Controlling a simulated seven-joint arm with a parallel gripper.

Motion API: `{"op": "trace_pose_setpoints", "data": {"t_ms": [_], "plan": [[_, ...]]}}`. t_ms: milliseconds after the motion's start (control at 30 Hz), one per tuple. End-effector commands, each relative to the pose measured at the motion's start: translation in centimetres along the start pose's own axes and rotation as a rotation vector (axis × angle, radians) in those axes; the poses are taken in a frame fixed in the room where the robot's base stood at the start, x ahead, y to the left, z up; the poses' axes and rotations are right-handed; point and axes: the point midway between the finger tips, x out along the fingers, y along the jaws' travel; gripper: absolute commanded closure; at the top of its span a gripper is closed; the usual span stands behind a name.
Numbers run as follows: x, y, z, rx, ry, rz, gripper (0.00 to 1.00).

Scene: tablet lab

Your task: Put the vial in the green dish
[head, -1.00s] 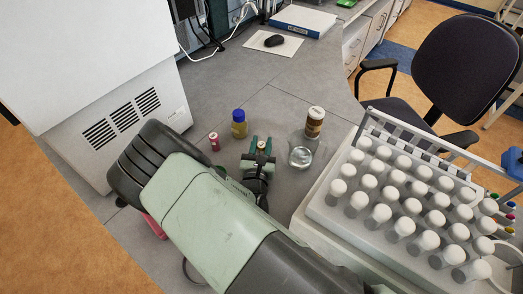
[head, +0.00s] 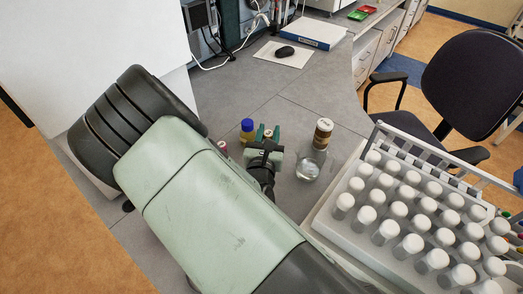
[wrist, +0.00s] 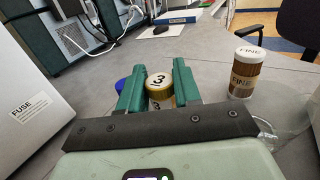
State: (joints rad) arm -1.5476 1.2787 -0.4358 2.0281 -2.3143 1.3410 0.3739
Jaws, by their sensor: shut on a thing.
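The vial (wrist: 160,92) has a cream-and-gold top marked 3. It stands upright between the two green fingers of my gripper (wrist: 159,88) in the wrist view, and its lower part is hidden. My gripper (head: 267,134) is shut on it. In the head view the gripper is over the grey bench, between a blue-capped bottle (head: 247,128) and a brown jar (head: 323,133). The green dish (head: 357,15) is far off at the top of the head view, beside a red dish (head: 370,8).
A clear glass vessel (head: 308,167) stands by the jar. A rack of white-capped tubes (head: 345,205) fills the right. A small red-capped item (head: 222,147) is partly behind my arm. A binder (head: 305,33) and a mouse (head: 285,51) lie farther back. The bench middle is clear.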

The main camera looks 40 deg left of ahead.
Motion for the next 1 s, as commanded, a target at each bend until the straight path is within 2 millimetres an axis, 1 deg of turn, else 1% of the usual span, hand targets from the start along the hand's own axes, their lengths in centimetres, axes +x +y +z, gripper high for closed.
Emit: {"op": "trace_pose_setpoints", "data": {"t_ms": [33,67,167,200,300,433,533,600,733,800,933,1000], "plan": [[-0.5,0.9,0.5,0.0,0.001,0.023,0.96],[-0.9,1.6,0.6,0.0,0.001,0.041,0.96],[-2.8,4.5,1.0,-0.003,0.0,0.122,0.96],[-3.7,5.7,1.1,-0.003,0.0,0.159,0.96],[-5.9,8.5,1.2,-0.004,0.0,0.242,0.96],[-8.1,10.8,1.4,-0.003,0.0,0.32,0.96],[-8.9,11.6,0.7,-0.006,0.002,0.349,0.96],[-9.1,11.8,-0.5,-0.006,0.002,0.355,0.96],[-9.1,11.8,-3.0,-0.005,0.002,0.355,0.96],[-9.1,11.7,-3.8,-0.004,0.001,0.354,0.96],[-9.1,11.8,-4.9,-0.004,0.001,0.354,0.96],[-9.1,11.8,-5.9,-0.004,0.001,0.353,0.96]]}}
